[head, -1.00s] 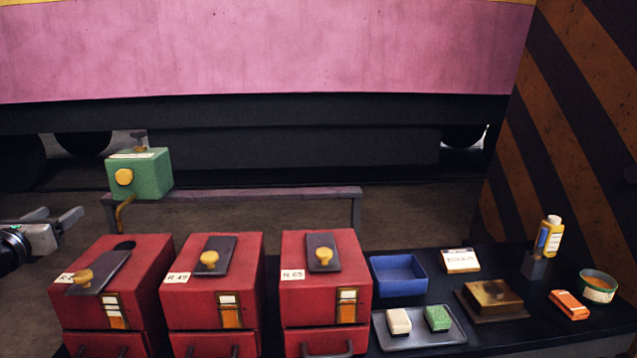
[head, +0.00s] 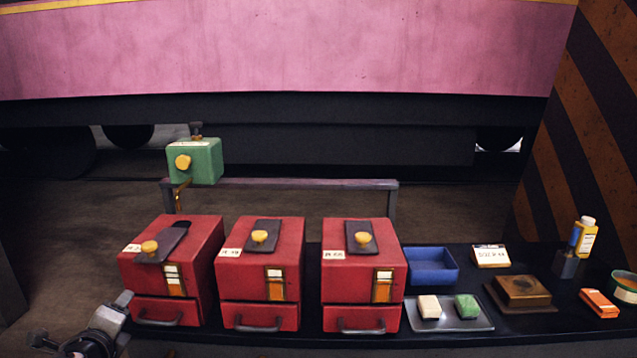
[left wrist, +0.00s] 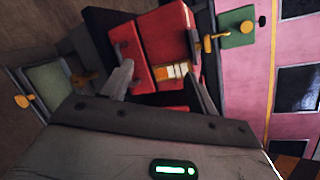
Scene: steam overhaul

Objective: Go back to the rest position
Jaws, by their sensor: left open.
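My left gripper (head: 112,312) is low at the left in the head view, in front of and left of the leftmost red box (head: 203,248). In the left wrist view its two fingers stand apart with nothing between them (left wrist: 160,88); a red box (left wrist: 167,30) shows beyond them. My right gripper is in neither view. The leftmost box's dark lid plate (head: 168,243) sits askew, with a dark opening partly showing beside it. The middle red box (head: 290,240) and right red box (head: 338,285) have their plates lying straight.
A green box (head: 207,160) with a yellow knob stands behind, by a low rail (head: 300,184). To the right are a blue bin (head: 433,268), a tray (head: 452,324) with two blocks, a brown block (head: 522,288), an orange block (head: 600,303) and a yellow bottle (head: 586,240).

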